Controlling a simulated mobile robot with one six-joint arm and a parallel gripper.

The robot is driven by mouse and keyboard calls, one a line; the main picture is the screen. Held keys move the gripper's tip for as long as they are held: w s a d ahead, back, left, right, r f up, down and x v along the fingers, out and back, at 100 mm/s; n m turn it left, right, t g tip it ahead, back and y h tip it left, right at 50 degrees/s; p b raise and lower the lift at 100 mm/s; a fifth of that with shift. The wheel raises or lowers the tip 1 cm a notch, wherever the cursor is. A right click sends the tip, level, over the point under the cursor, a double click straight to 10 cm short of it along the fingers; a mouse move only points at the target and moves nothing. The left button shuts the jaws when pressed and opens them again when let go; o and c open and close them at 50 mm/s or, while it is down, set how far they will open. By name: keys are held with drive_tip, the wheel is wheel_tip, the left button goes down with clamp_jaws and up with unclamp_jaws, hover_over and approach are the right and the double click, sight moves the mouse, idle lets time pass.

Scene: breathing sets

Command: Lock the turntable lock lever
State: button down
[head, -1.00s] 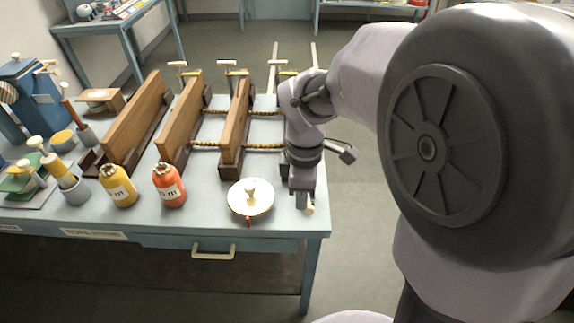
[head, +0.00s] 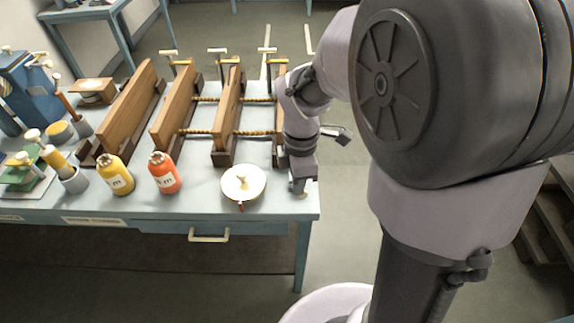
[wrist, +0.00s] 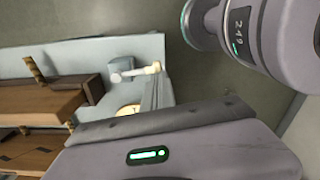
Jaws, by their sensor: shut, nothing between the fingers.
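The turntable is a round cream disc with a small knob on top (head: 243,183), near the table's front right corner. My gripper (head: 299,188) points down to the right of the turntable, near the table's right edge. It is shut and empty, apart from the red lever. In the wrist view a grey block with a cream-tipped arm (wrist: 152,68) stands near the table edge. Part of the turntable (wrist: 128,110) shows beside it, mostly hidden by my gripper's body. The red lever is not visible there.
An orange bottle (head: 164,173) and a yellow bottle (head: 116,175) stand left of the turntable. Wooden panels (head: 228,105) with ropes and clamps stand behind. A drawer handle (head: 209,238) juts out at the front. The floor right of the table is clear.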

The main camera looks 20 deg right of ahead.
drive_tip(key=n+p, duration=0.1)
drive_tip(key=d+p, duration=0.1)
drive_tip(key=n+p, duration=0.1)
drive_tip(key=shift+s+d+r+n, duration=0.25)
drive_tip(key=shift+s+d+n, duration=0.05)
drive_tip(key=shift+d, duration=0.1)
drive_tip(key=shift+w+d+f+n+p, duration=0.15)
drive_tip(key=shift+d+n+p, duration=0.7)
drive_tip(key=shift+p, duration=0.25)
drive_tip(key=shift+w+d+f+n+p, duration=0.1)
drive_tip(key=shift+d+n+p, duration=0.7)
drive_tip(key=shift+p, duration=0.25)
drive_tip(key=shift+d, duration=0.1)
drive_tip(key=shift+w, duration=0.1)
drive_tip(key=shift+w+a, duration=0.45)
drive_tip(key=shift+a, duration=0.2)
